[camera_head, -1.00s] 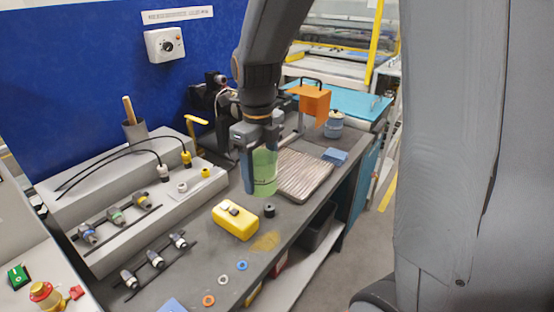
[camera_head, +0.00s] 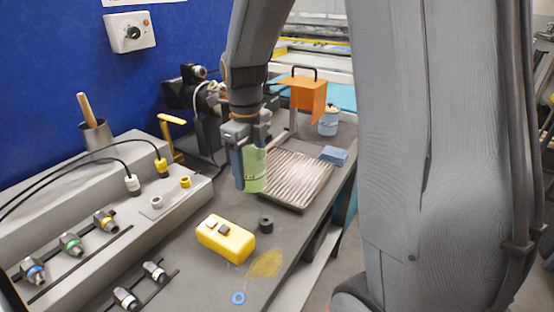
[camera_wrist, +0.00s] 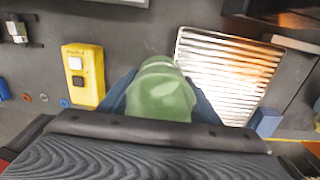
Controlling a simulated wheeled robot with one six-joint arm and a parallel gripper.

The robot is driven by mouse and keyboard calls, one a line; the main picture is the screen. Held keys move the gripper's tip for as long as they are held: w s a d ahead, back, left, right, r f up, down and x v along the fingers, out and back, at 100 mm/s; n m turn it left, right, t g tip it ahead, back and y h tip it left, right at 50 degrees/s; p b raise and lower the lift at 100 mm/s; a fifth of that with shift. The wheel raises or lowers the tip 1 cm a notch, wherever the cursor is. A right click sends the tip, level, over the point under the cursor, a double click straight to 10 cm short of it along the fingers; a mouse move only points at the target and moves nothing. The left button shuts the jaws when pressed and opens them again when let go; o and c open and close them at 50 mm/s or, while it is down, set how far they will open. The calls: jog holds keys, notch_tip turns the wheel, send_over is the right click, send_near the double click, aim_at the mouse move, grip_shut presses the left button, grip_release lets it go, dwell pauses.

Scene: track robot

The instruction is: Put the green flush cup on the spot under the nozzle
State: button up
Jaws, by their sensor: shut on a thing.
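The green flush cup (camera_head: 254,170) is translucent and upright, held between the blue-grey fingers of my gripper (camera_head: 246,172). My gripper is shut on it, above the dark bench beside the left edge of the ribbed metal tray (camera_head: 318,176). In the wrist view the cup (camera_wrist: 160,97) sits between the two fingers of my gripper (camera_wrist: 160,108), with the ribbed tray (camera_wrist: 222,72) to its right. I cannot clearly make out the nozzle or the spot under it. The gap between cup and bench is hard to judge.
A yellow button box (camera_head: 226,239) and a small black ring (camera_head: 265,225) are in front of the cup. An orange box-like guard (camera_head: 303,96) rises behind the tray. A grey stepped fixture (camera_head: 140,210) with cables and fittings fills the left. A blue block (camera_head: 334,155) lies by the tray.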

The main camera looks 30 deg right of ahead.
jog(key=w+d+p, duration=0.1)
jog(key=w+d, duration=0.1)
jog(key=d, duration=0.1)
jog(key=w+d, duration=0.3)
jog(key=d, duration=0.1)
jog(key=w+d+p, duration=0.1)
jog(key=w+d, duration=0.1)
jog(key=d, duration=0.2)
jog(key=shift+w+d+p, duration=0.2)
jog(key=shift+w+p, duration=0.05)
jog(key=shift+p, duration=0.05)
jog(key=shift+f+p, duration=0.65)
jog(key=shift+f, duration=1.1)
jog(key=shift+f, duration=0.2)
jog(key=o, duration=1)
jog(key=shift+o, duration=0.2)
jog(key=shift+r, duration=0.1)
notch_tip(320, 180, up, 12)
jog(key=b, duration=0.3)
